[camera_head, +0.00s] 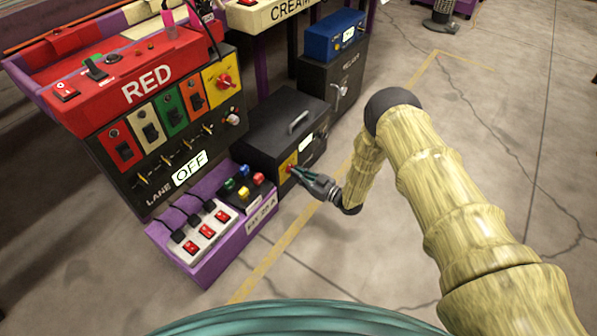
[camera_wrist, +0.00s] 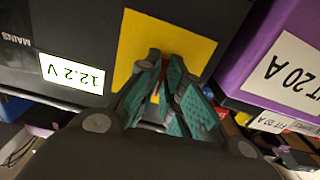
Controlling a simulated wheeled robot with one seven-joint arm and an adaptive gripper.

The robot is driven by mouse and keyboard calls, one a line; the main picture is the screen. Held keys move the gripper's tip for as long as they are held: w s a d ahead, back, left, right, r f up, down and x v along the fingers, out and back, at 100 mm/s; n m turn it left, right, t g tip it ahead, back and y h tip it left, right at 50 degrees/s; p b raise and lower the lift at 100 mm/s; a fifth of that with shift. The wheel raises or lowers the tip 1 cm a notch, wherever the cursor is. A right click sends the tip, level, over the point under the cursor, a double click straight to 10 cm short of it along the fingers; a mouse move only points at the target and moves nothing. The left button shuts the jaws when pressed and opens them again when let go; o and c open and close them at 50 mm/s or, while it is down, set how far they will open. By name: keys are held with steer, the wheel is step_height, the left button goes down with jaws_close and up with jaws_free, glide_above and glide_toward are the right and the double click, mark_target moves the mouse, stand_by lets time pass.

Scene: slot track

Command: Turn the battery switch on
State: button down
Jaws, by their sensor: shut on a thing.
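The battery switch sits on a yellow plate (camera_head: 287,166) on the front of a black box (camera_head: 268,131) with a handle on its lid. In the wrist view the yellow plate (camera_wrist: 190,36) is straight ahead of my gripper (camera_wrist: 165,82). The teal-padded fingers are shut on the switch knob at the plate. Only a small bit of red (camera_wrist: 155,97) shows between them, so the knob's angle cannot be told. A white label (camera_wrist: 70,76) beside the plate reads 12.2 V, upside down. In the head view my gripper (camera_head: 297,172) touches the front of the box.
A purple tray (camera_head: 208,269) with red rocker switches and coloured knobs stands close left of my gripper. A red-topped panel (camera_head: 149,82) with an OFF sign (camera_head: 189,168) is further left. A blue box (camera_head: 335,34) on a dark cabinet stands behind. The floor at right is clear.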

steer(key=m, duration=0.6)
steer(key=m+p, duration=0.1)
steer(key=m, duration=0.2)
steer(key=shift+s+a, duration=0.1)
steer(key=shift+s, duration=0.15)
steer(key=shift+m, duration=0.3)
steer(key=c, duration=1.6)
jaws_free()
steer(key=shift+o, duration=0.2)
steer(key=v, duration=1.2)
